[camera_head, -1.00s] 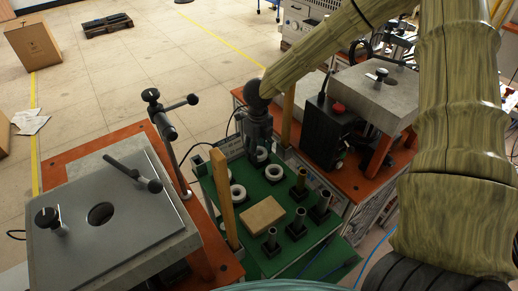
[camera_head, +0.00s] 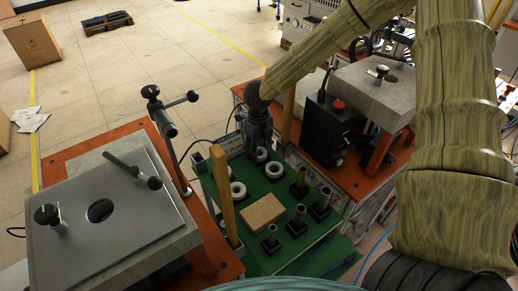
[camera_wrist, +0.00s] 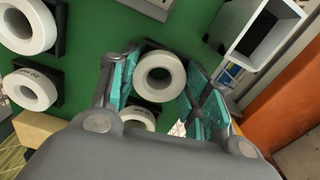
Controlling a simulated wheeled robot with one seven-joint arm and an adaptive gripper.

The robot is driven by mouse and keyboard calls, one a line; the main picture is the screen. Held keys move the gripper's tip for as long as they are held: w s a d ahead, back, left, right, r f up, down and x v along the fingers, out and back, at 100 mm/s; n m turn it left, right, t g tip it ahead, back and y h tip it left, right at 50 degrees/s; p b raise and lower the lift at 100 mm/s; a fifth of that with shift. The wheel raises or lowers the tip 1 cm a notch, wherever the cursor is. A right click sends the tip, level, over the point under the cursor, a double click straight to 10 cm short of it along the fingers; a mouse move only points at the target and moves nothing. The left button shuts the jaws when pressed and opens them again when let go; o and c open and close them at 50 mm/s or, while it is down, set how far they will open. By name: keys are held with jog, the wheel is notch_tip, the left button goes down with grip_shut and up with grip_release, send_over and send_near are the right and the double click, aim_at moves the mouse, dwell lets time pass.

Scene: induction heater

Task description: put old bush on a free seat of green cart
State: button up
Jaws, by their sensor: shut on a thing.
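My gripper (camera_head: 260,148) reaches down at the far end of the green cart (camera_head: 283,262). In the wrist view my gripper (camera_wrist: 160,72) has its teal pads on both sides of a white ring-shaped bush (camera_wrist: 140,76) and is shut on it. A dark square seat shows behind this bush; I cannot tell whether the bush touches it. Another white bush (camera_wrist: 137,116) lies close below, partly hidden by my gripper. Two more white bushes (camera_wrist: 28,28) (camera_wrist: 30,89) sit in dark seats at the left.
Several dark seats with upright metal pins (camera_head: 298,218) and a tan block (camera_head: 262,212) are on the cart. Wooden posts (camera_head: 222,195) (camera_head: 289,112) rise at its sides. Orange-topped benches with grey machines (camera_head: 110,225) (camera_head: 372,95) flank it.

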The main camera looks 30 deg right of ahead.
jog(key=o, duration=1.2)
jog(key=shift+r, duration=0.15)
notch_tip(320, 180, up, 12)
jog(key=shift+f, duration=0.15)
